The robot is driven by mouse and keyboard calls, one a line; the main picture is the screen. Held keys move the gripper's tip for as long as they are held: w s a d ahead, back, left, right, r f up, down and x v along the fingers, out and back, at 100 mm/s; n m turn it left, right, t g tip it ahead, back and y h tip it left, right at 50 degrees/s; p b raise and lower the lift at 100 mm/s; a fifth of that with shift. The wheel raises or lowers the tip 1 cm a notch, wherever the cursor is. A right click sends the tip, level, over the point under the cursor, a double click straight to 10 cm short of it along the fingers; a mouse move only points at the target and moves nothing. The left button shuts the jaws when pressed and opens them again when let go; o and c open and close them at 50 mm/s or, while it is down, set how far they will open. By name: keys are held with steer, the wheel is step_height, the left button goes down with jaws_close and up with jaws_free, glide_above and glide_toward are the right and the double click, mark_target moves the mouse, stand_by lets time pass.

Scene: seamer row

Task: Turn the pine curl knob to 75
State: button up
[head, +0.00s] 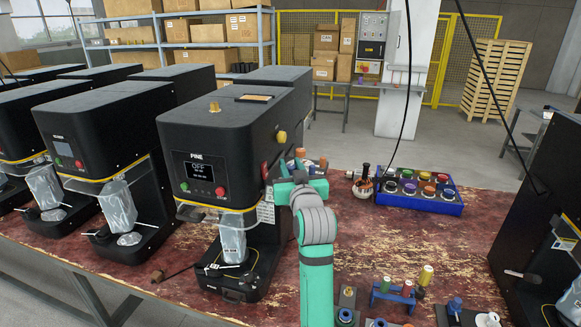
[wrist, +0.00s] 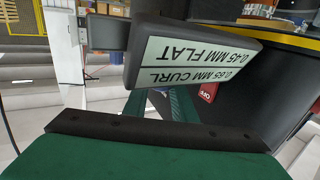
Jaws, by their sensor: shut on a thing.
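The pine seamer (head: 215,135) is the black machine in the middle of the head view, with PINE on its front and a display reading OFF. My teal gripper (head: 285,188) is at the machine's right side, shut on what appears to be the pine curl knob. The fingers and arm hide the knob and its scale, so its setting cannot be read. In the wrist view a dark plate (wrist: 190,55) with an upside-down white label reads 0.65 MM CURL and 0.45 MM FLAT. It is close to my gripper (wrist: 165,118).
A yellow knob (head: 281,136) and a red part (head: 264,170) are on the seamer's side near my gripper. A blue tray (head: 420,204) of coloured round pieces stands on the worn red table (head: 430,240). Another black machine (head: 545,215) is at the right edge.

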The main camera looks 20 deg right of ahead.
steer(key=n+y, duration=0.2)
steer(key=y, duration=0.2)
steer(key=n+y, duration=0.3)
steer(key=y, duration=0.1)
steer(key=shift+d+g, duration=0.1)
steer(key=shift+g, duration=0.3)
steer(key=shift+n+g+y, duration=0.8)
steer(key=shift+n+y, duration=0.5)
steer(key=shift+y, duration=0.7)
steer(key=o, duration=1)
steer(key=shift+o, duration=0.2)
steer(key=v, duration=1)
steer(key=shift+s+d, duration=0.15)
steer(key=shift+s, duration=0.15)
